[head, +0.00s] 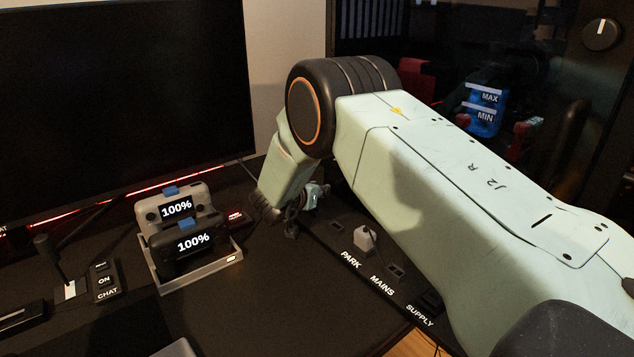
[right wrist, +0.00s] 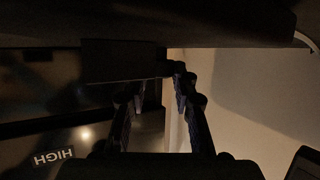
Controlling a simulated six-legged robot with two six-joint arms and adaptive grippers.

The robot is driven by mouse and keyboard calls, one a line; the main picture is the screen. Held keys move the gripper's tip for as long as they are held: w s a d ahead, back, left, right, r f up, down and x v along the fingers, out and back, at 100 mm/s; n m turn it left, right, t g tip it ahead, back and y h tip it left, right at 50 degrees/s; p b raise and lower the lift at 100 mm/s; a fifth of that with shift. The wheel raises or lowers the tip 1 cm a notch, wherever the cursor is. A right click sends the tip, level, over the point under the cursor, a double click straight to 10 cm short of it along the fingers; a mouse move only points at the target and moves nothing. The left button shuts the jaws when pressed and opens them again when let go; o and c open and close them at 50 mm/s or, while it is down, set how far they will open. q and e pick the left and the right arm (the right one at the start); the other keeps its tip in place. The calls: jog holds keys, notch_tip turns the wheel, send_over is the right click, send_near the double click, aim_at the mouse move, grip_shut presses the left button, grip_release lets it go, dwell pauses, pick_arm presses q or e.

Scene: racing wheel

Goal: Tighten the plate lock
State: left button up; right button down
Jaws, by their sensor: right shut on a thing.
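My right arm reaches in from the right and bends down beside the monitor. In the head view its gripper (head: 291,216) is small, dark and partly hidden by my own wrist. In the right wrist view the dark fingers of the right gripper (right wrist: 166,88) point up the picture, shut on a dark part (right wrist: 150,68) under a wide dark edge. It is too dark to tell whether this part is the plate lock. No plate lock is clearly visible in the head view. My left gripper is in neither view.
A monitor (head: 120,100) stands at the left. A grey tray (head: 205,274) holds two devices reading 100%. A lever (head: 50,256) and a CHAT button box (head: 105,280) stand left of it. A strip labelled PARK, MAINS and SUPPLY (head: 383,284) runs below my arm. The wrist view shows a HIGH label (right wrist: 53,158).

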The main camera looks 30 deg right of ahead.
jog(key=shift+m+g, duration=0.3)
jog(key=c, duration=1.3)
grip_release()
jog(key=shift+c, duration=0.2)
jog(key=v, duration=1.2)
jog(key=shift+a, duration=0.1)
